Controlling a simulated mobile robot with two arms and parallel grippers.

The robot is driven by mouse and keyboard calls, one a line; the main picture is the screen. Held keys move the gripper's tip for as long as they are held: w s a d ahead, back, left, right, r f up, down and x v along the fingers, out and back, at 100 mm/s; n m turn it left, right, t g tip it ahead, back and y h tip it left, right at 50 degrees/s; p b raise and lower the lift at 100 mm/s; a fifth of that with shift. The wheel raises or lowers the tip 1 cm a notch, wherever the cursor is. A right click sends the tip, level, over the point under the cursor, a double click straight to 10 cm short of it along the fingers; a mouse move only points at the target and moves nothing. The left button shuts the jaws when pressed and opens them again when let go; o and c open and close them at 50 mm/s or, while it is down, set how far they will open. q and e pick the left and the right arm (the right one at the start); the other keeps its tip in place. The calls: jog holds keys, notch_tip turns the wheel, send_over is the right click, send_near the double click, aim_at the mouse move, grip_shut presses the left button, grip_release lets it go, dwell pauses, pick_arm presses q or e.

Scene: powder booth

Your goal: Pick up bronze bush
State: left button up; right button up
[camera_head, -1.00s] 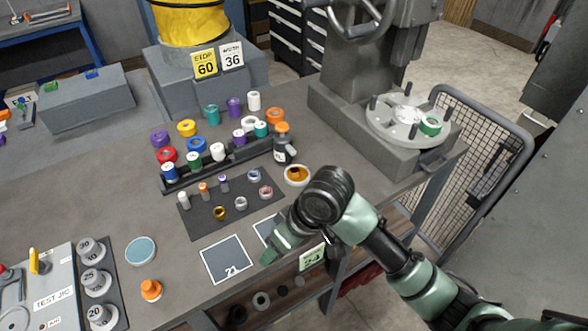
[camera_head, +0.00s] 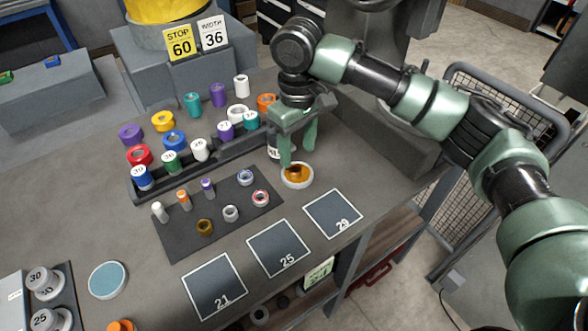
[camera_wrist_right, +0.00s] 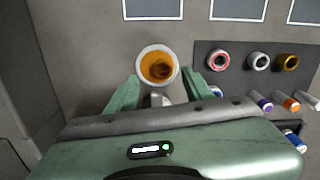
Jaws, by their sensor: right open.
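A bronze-coloured bush (camera_head: 205,227) stands on the dark mat (camera_head: 180,243); it also shows at the right of the right wrist view (camera_wrist_right: 288,62). A round white dish (camera_head: 296,184) with amber contents holds a brownish ring-like piece (camera_head: 295,172). In the right wrist view that piece (camera_wrist_right: 161,69) sits inside the dish (camera_wrist_right: 144,79), just ahead of the fingertips. My right gripper (camera_head: 297,157) is open, pointing down above the dish, with its fingers (camera_wrist_right: 161,82) apart and nothing held. Whether the fingers touch the dish cannot be told. My left gripper is not in view.
A dark rack (camera_head: 195,175) with coloured rings lies to the left. Marked squares 21 (camera_head: 214,287), 25 (camera_head: 279,249) and 29 (camera_head: 333,214) are empty in front.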

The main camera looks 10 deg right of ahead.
aim_at(296, 165)
notch_tip(296, 165, down, 5)
jog(key=shift+a+r+p, duration=0.1)
jog(key=shift+a+p, duration=0.05)
jog(key=shift+p, duration=0.35)
jog(key=shift+f, duration=0.4)
jog(key=c, duration=1)
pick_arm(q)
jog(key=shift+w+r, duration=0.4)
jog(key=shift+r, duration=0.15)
pick_arm(e)
grip_shut()
